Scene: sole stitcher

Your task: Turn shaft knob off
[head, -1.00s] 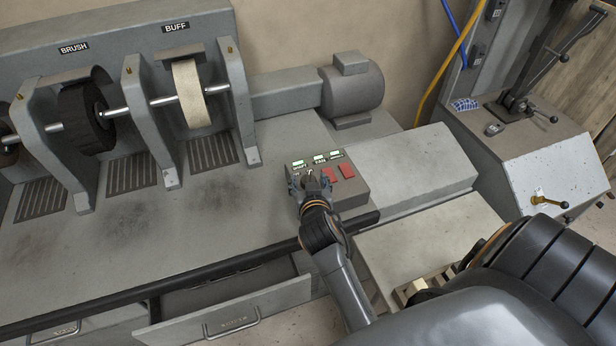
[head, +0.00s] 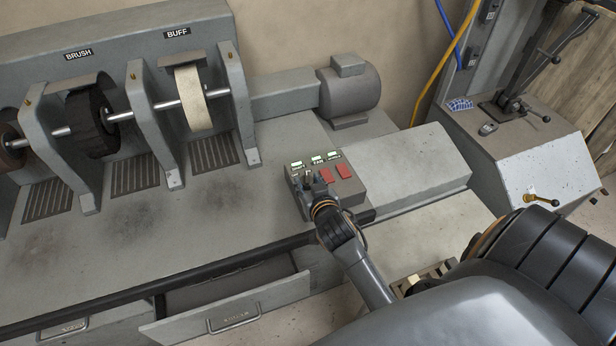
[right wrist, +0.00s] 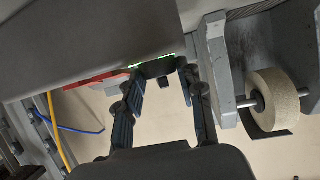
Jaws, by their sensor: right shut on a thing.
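The grey control box (head: 350,196) sits at the bench's front right. Its top carries green-lit labels, with the shaft label (head: 297,164) at the left, and two red switches (head: 335,173). My right gripper (head: 311,182) is at the box's left part, just below the shaft label, and is shut on the shaft knob. The fingers mostly hide the knob in the head view. In the right wrist view, a dark rounded knob (right wrist: 157,69) shows between the fingertips, under the green light. The knob's setting cannot be read. My left gripper is out of view.
The buff wheel (head: 192,98) and brush wheel (head: 92,122) sit on a shaft at the back left. A motor (head: 350,90) stands behind the box. An open drawer (head: 230,305) juts out below the bench's front bar. The bench top before the wheels is clear.

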